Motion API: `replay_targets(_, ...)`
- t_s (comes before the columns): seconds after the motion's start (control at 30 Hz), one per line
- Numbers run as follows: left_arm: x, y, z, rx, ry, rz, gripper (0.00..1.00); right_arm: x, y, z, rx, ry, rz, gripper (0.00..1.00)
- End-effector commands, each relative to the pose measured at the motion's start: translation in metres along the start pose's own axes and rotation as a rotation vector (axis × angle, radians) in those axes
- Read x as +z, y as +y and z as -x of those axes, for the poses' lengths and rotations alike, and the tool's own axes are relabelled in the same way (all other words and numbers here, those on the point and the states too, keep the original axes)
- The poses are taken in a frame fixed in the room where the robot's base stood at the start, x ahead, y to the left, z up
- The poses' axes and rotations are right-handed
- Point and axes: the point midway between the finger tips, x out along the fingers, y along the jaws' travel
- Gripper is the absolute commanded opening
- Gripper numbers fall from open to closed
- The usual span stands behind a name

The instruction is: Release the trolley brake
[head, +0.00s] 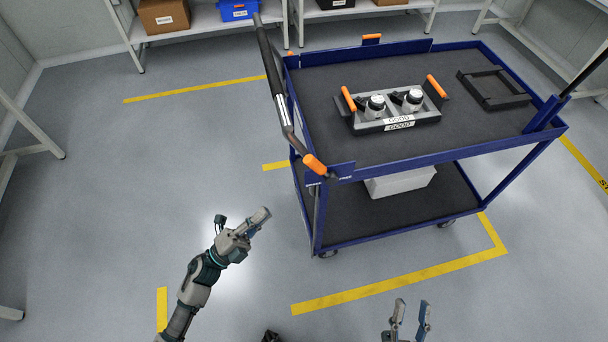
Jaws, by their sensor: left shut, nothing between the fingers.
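A blue trolley (430,158) with dark shelves stands at the right. A black and grey push handle (275,80) runs along its left side. An orange-tipped lever (314,164) is at the near left corner, beside a small label too small to read. A second orange piece (371,38) shows at the far rim. My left gripper (264,214) is shut and empty, above the floor, left of the trolley and lower in the picture than the lever, apart from both. My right gripper (411,306) is open and empty at the bottom edge, in front of the trolley.
A grey tray (397,125) with orange handles and two round parts sits on the top shelf, with a black frame (493,88) to its right. A white box (400,182) is on the lower shelf. Storage racks line the back. The floor at left is clear.

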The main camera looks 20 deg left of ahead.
Motion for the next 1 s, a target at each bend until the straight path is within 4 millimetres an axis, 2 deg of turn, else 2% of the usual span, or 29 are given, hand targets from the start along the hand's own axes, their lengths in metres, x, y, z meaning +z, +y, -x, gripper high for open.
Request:
replay_targets(0.13,0.001,0.000,-0.006,0.000,-0.001,0.002,0.00,0.001,0.000,0.000,0.000,-0.002,0.000,0.40)
replay_targets(0.27,0.001,0.000,-0.024,-0.001,0.001,0.000,0.00,0.002,0.000,0.000,0.000,-0.003,0.000,0.40)
replay_targets(0.7,0.001,0.000,-0.114,-0.002,0.000,0.001,0.00,0.007,0.001,-0.001,0.001,-0.041,0.002,0.40)
replay_targets(0.83,0.001,0.000,-0.130,0.000,-0.001,0.002,0.00,0.009,0.001,-0.001,0.002,-0.047,0.004,0.40)
replay_targets(1.0,0.001,0.001,-0.139,0.000,-0.002,0.003,0.00,0.009,0.002,-0.001,0.002,-0.052,0.005,0.40)
